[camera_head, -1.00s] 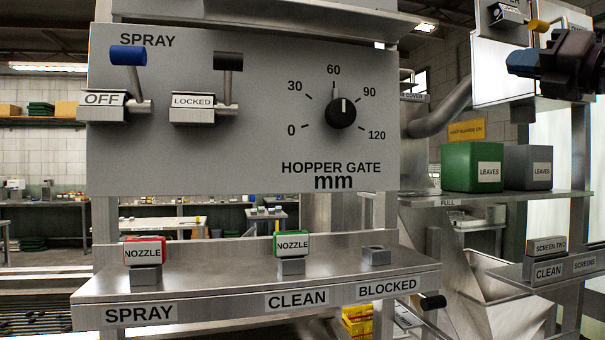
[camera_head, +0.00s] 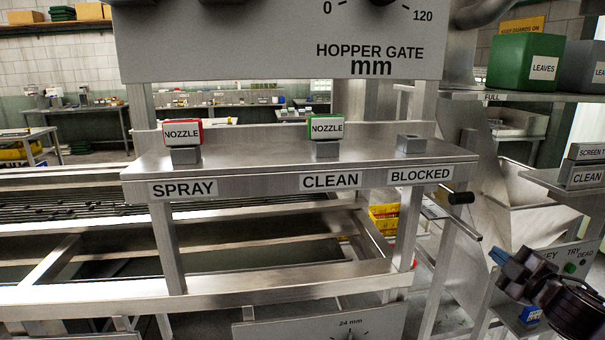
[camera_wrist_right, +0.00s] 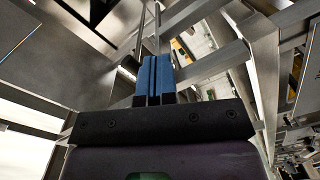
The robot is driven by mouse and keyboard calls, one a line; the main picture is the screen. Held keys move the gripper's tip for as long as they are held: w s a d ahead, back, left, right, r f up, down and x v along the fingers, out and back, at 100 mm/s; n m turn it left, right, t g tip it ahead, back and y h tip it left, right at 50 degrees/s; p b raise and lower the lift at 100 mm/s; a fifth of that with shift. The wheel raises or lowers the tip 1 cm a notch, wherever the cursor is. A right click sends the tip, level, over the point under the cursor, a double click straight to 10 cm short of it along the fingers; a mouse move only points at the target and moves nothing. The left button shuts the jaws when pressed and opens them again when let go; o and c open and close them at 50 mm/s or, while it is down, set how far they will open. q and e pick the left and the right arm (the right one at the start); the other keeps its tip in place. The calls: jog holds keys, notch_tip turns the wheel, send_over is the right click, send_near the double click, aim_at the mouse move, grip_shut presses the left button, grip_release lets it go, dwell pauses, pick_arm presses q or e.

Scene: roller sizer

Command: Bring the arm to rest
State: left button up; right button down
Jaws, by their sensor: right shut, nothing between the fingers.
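My right gripper (camera_head: 497,256) is at the lower right of the head view, in front of the frame and apart from the shelf. Its blue fingers are together in the right wrist view (camera_wrist_right: 154,76), with nothing between them. The dark right arm behind it runs off the lower right corner. My left gripper is in neither view.
A metal shelf (camera_head: 240,168) carries a red nozzle block (camera_head: 182,133) over SPRAY and a green nozzle block (camera_head: 326,128) over CLEAN; the BLOCKED holder (camera_head: 411,144) is empty. A crank handle (camera_head: 461,198) sticks out at the shelf's right. A green LEAVES bin (camera_head: 522,62) stands upper right.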

jog(key=s+a+f+m+g, duration=0.25)
jog(key=s+a+f, duration=0.2)
jog(key=f, duration=0.55)
jog(key=s+a+f+m+g, duration=0.1)
jog(key=s+a+f+m, duration=0.4)
jog(key=f, duration=0.4)
jog(key=s+a+f+m+g+h, duration=0.1)
jog(key=s+a+f+m, duration=0.1)
jog(key=s+a+f, duration=0.2)
jog(key=s+a+f+m+g, duration=0.2)
jog(key=s+a+f+m, duration=0.1)
jog(key=s+f, duration=0.6)
jog(key=shift+s+a+h, duration=0.4)
jog(key=shift+s+a, duration=0.05)
jog(key=shift+s, duration=1.7)
jog(key=shift+r, duration=0.1)
